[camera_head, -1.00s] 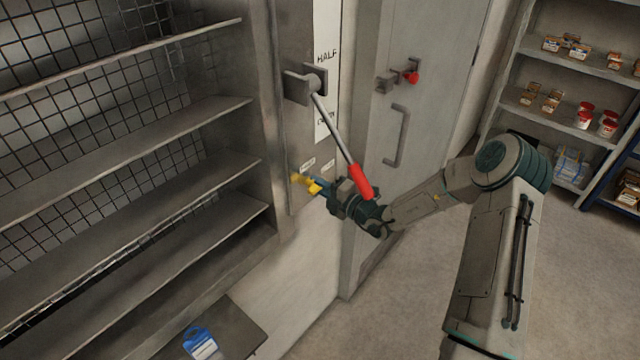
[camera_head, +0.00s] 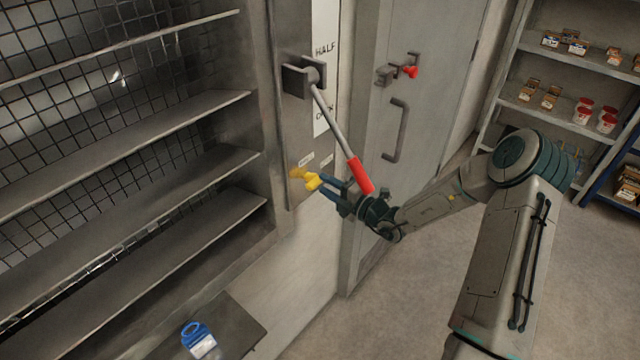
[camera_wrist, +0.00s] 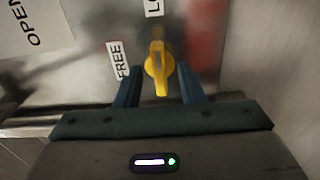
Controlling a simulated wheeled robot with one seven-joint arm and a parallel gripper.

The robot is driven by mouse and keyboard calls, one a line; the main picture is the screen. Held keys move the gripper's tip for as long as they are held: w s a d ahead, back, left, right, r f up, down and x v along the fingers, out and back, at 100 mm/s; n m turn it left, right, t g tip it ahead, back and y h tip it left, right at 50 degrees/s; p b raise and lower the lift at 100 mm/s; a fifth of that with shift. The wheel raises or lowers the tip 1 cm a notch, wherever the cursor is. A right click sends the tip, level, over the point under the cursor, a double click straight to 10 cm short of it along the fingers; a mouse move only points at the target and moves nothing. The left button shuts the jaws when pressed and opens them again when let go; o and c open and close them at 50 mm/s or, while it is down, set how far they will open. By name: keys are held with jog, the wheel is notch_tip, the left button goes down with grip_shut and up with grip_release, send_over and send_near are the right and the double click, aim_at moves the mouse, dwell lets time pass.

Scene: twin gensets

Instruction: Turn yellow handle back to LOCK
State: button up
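The yellow handle (camera_head: 304,178) sits on the grey metal panel left of the door. In the wrist view the yellow handle (camera_wrist: 158,70) stands nearly upright in the picture, its upper end toward a partly cut-off label starting "LO" (camera_wrist: 154,7). A FREE label (camera_wrist: 118,61) is to its left. My gripper (camera_head: 328,184) is open in front of the handle. In the wrist view its two blue fingers stand either side of the handle's lower end, with gaps showing; neither visibly grips it.
A long lever with a red grip (camera_head: 360,174) hangs from a bracket just above my gripper. The grey door (camera_head: 425,130) with its handle is to the right. Empty metal shelves (camera_head: 130,205) stand left. A blue-tagged item (camera_head: 199,340) lies on a low surface.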

jog(key=b+v, duration=0.1)
jog(key=v, duration=0.9)
jog(key=shift+b, duration=0.3)
jog(key=shift+s+d, duration=0.15)
